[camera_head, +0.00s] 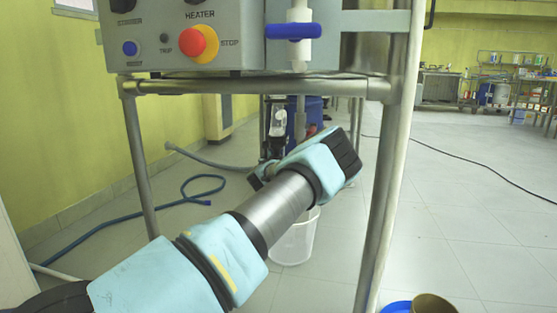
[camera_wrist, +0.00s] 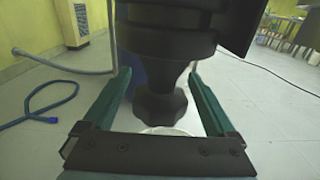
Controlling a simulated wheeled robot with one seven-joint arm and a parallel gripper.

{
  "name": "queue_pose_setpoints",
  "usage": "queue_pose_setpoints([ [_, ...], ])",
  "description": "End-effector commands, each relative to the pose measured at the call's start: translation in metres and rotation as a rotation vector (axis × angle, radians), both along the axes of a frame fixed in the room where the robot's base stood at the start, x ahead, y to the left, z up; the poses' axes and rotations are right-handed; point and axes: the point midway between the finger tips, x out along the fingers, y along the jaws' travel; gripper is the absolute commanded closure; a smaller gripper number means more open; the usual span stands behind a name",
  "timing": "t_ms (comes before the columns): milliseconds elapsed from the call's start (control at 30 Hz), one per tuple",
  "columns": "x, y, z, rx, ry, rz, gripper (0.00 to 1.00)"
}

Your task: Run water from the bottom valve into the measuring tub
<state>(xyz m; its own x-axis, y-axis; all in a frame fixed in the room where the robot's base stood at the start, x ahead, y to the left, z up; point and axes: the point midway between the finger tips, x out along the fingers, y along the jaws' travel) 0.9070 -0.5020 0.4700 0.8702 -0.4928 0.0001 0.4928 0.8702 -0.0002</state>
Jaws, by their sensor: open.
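In the wrist view my gripper (camera_wrist: 158,76) is open, with one teal finger on each side of a dark valve knob (camera_wrist: 160,108). I cannot tell whether either finger touches the knob. Under the knob the pale rim of the measuring tub (camera_wrist: 166,131) shows, mostly hidden by the knob and the gripper. In the head view the translucent white tub (camera_head: 294,243) stands on the floor below my wrist, partly covered by my arm. My fingers and the knob are hidden there behind my wrist. No water stream is visible.
A metal frame (camera_head: 385,200) carries a control panel (camera_head: 185,35) and a blue-handled valve (camera_head: 293,31) above my arm. A blue hose (camera_head: 120,222) lies on the floor at left. A blue item (camera_head: 396,307) and a brown container (camera_head: 434,304) are at the bottom right. Floor at right is mostly clear.

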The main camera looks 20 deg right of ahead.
Motion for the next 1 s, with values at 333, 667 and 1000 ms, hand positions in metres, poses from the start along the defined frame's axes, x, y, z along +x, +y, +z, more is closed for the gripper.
queue_pose_setpoints([
  [333,0.0021,-0.0014,0.0004,0.0,0.0,0.0,0.12],
  [667,0.002,-0.0012,0.0002,0.0,0.0,0.0,0.49],
  [1000,0.0019,-0.0012,0.0001,0.0,0.0,0.0,0.87],
])
